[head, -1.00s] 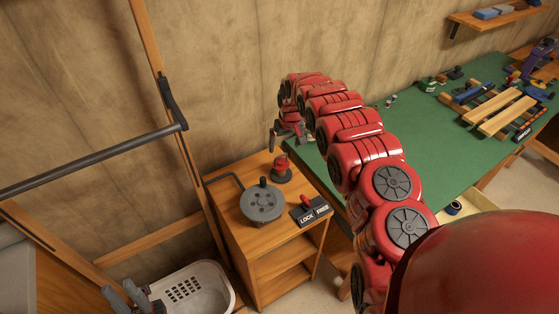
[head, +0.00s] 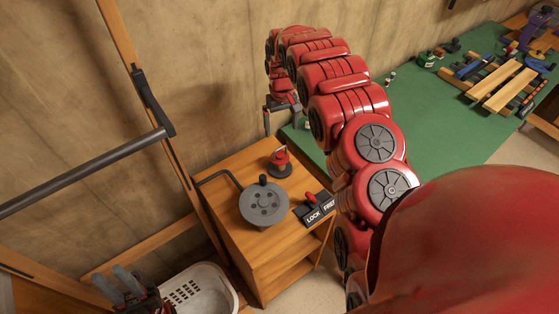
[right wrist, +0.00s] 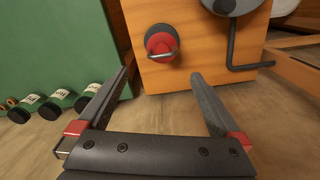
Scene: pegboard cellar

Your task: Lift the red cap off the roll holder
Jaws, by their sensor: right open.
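The roll holder stands on the wooden cabinet top as a short dark post with a red cap (head: 281,158) on it. In the right wrist view the red cap (right wrist: 159,44) shows a thin metal loop handle and sits ahead of the fingertips. My right gripper (head: 281,117) is open and empty, above and behind the cap in the head view, apart from it. Its spread fingers also show in the right wrist view (right wrist: 161,76). My left gripper (head: 108,275) hangs at the lower left near a white basket, fingers apart and empty.
A grey crank disc (head: 263,204) with a bent rod and a LOCK/FREE switch (head: 313,208) with a red lever share the cabinet top (head: 232,168). A green-topped bench (head: 420,130) adjoins on the right. The white basket (head: 200,290) stands at lower left.

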